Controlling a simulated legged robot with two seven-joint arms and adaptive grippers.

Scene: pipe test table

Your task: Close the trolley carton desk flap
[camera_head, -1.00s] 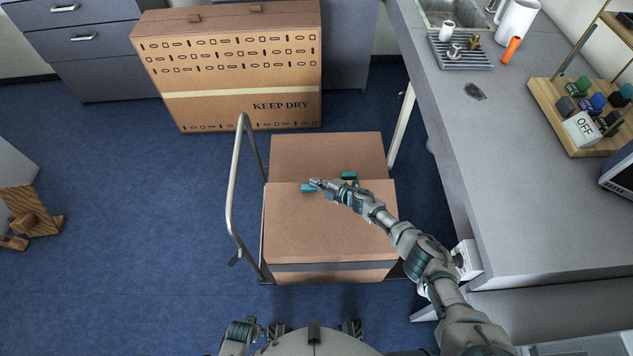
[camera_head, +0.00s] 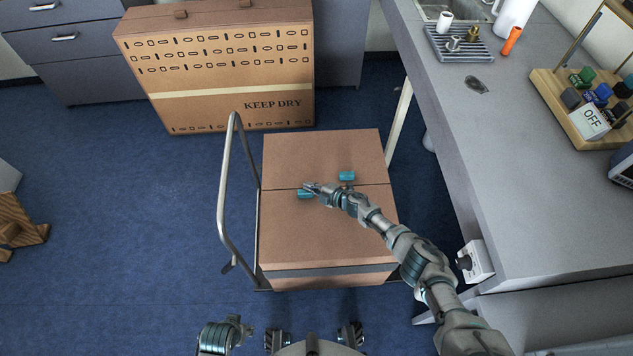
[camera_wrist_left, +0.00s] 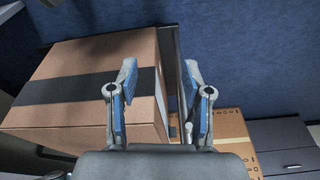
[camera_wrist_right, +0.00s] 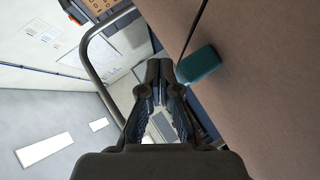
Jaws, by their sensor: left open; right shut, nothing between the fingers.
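The brown carton (camera_head: 325,235) sits on the trolley (camera_head: 227,190), whose grey handle stands at its left. Its two top flaps lie about level and meet at a thin seam across the middle. A teal tab (camera_head: 347,176) sits on the far flap, and another (camera_head: 304,194) is at the near flap's edge. My right gripper (camera_head: 308,187) is shut and empty, at the seam by the near tab. In the right wrist view its fingers (camera_wrist_right: 166,66) are beside a teal tab (camera_wrist_right: 200,65); contact is unclear. My left gripper (camera_wrist_left: 160,75) is open and empty beside the carton's side (camera_wrist_left: 90,90).
A large KEEP DRY carton (camera_head: 225,75) stands behind the trolley. A grey counter (camera_head: 530,200) runs along the right, with a drying rack (camera_head: 465,45) and a wooden block stand (camera_head: 585,105). Blue floor at the left is mostly clear.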

